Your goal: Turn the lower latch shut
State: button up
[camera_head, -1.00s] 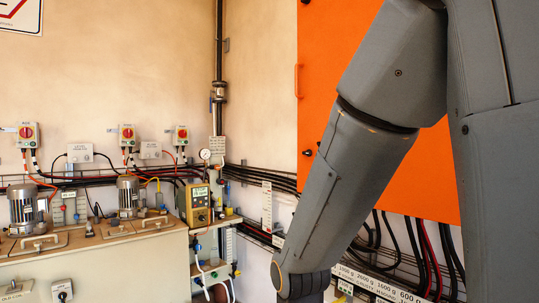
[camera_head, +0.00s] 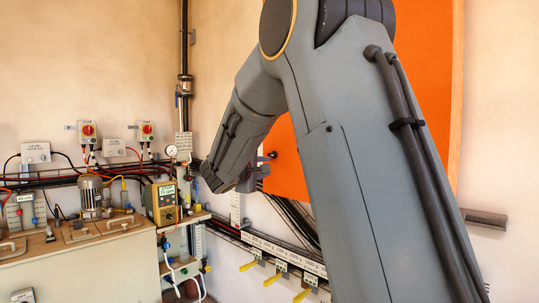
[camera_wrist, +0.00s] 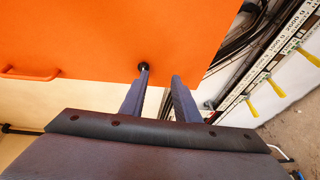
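The orange cabinet door (camera_head: 286,168) is on the wall, largely hidden behind my arm in the head view. A small black latch (camera_wrist: 144,66) sits near the door's lower edge in the wrist view. In the head view, a dark knob (camera_head: 272,154) shows at the door's left edge by my gripper. My gripper (camera_wrist: 160,78) is open, with an empty gap between its two fingers. The left fingertip is close to the latch and overlaps it in the picture; I cannot tell whether they touch. The upper latch is not in view.
An orange handle (camera_wrist: 30,73) is on the door at left. Yellow-handled valves (camera_head: 274,280) and a labelled strip (camera_head: 285,253) run along the wall below, near black cables. A bench with a motor (camera_head: 90,195) and a yellow meter (camera_head: 161,203) stands at left.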

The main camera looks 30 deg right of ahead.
aim_at(271, 155)
jog(key=shift+t, duration=0.5)
jog(key=w+d+r+p, duration=0.1)
jog(key=w, duration=0.1)
jog(key=w+d+p, duration=0.1)
jog(key=w+d, duration=0.1)
jog(key=w+d+r+p, duration=0.1)
jog(key=w+d, duration=0.1)
jog(key=w, duration=0.1)
jog(key=shift+d+r, duration=0.1)
jog(key=shift+r, duration=0.25)
jog(key=shift+s, duration=0.1)
grip_shut()
